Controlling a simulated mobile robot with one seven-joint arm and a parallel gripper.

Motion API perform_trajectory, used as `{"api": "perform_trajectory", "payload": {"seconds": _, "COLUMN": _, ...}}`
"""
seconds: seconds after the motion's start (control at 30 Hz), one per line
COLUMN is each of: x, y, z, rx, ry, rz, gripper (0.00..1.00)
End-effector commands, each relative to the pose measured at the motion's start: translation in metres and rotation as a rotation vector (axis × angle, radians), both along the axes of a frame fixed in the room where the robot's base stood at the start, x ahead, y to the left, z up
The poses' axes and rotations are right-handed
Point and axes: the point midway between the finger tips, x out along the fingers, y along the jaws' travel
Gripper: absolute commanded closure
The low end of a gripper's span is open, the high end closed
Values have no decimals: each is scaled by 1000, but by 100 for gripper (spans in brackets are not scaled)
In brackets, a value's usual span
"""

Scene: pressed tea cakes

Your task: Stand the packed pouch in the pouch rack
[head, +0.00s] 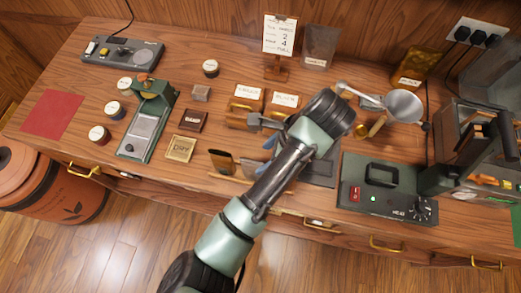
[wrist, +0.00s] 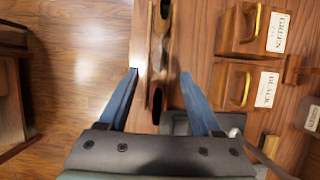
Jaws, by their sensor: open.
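My gripper (wrist: 158,74) is open, its two blue fingers apart and pointing down over the table's front edge. In the head view only parts of the blue fingers show beside my wrist. A narrow wooden rack (wrist: 145,60) runs along that edge, between and beyond the fingers in the wrist view. I see nothing held. I cannot tell which pouch is packed; my arm hides part of this area.
Wooden holders with brass handles stand behind the rack, labelled green (wrist: 278,32) and black (wrist: 266,89). A green press (head: 148,120) is to the left. A green sealer-like device (head: 385,190) with a lit lamp is to the right. A red mat (head: 52,114) lies far left.

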Motion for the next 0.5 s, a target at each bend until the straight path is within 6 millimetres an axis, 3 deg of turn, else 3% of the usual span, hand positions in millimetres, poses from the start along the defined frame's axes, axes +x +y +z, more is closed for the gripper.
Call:
{"api": "perform_trajectory", "payload": {"seconds": 0.03, "x": 0, "y": -2, "z": 11, "rx": 1, "ry": 0, "rz": -1, "gripper": 34}}
{"api": "perform_trajectory", "payload": {"seconds": 0.13, "x": -2, "y": -5, "z": 17, "rx": 0, "ry": 0, "rz": -1, "gripper": 34}}
{"api": "perform_trajectory", "payload": {"seconds": 0.5, "x": -3, "y": -8, "z": 20, "rx": 0, "ry": 0, "rz": 1, "gripper": 34}}
